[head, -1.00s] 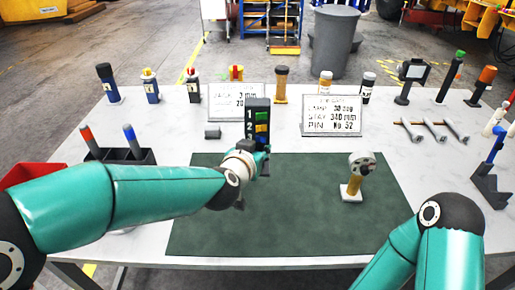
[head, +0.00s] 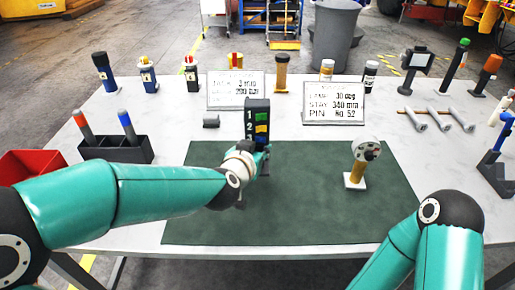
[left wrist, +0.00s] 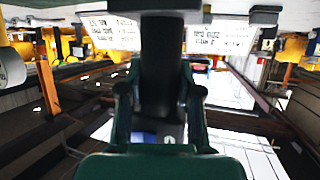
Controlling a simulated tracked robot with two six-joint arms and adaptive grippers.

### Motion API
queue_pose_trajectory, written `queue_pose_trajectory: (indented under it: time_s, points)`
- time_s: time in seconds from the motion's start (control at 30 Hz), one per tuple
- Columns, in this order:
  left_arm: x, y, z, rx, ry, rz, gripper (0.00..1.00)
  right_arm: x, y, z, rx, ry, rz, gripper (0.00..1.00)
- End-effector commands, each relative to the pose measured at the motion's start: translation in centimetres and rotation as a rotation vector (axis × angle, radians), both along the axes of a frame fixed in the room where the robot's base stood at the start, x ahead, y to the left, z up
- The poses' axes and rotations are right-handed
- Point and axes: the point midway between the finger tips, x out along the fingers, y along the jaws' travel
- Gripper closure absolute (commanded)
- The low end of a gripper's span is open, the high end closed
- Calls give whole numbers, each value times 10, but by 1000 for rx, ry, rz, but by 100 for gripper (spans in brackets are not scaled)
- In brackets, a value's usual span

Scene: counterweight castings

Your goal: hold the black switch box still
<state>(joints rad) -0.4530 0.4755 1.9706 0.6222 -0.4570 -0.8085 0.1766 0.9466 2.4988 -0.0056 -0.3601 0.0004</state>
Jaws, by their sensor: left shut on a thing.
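The black switch box (head: 257,112) stands upright above the back part of the green mat (head: 300,215), with the digits 1, 2 and 3 and coloured switches on its face. My left gripper (head: 262,158) is shut on its lower part, which the fingers partly hide. In the left wrist view a dark upright shape, apparently the switch box (left wrist: 162,65), stands between the fingers of my left gripper (left wrist: 160,105). My right arm shows at the lower right of the head view, but its gripper is out of the frame.
A round-headed gauge on a yellow post (head: 358,168) stands on the mat to the right. Two printed signs (head: 236,90) (head: 335,103) stand behind. A dark holder (head: 118,150) with two pens and a red bin (head: 35,166) are at left. Several tools line the back edge.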

Motion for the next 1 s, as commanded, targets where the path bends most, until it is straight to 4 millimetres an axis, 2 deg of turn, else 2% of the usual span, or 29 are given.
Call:
queue_pose_trajectory:
  time_s: [0.7,1.0]
  points:
    - [1,0,-35,-1,-4,2,100,0,0,-31,0,0,0,60]
    - [1,0,-37,-1,-5,2,100,0,0,-32,0,0,0,60]
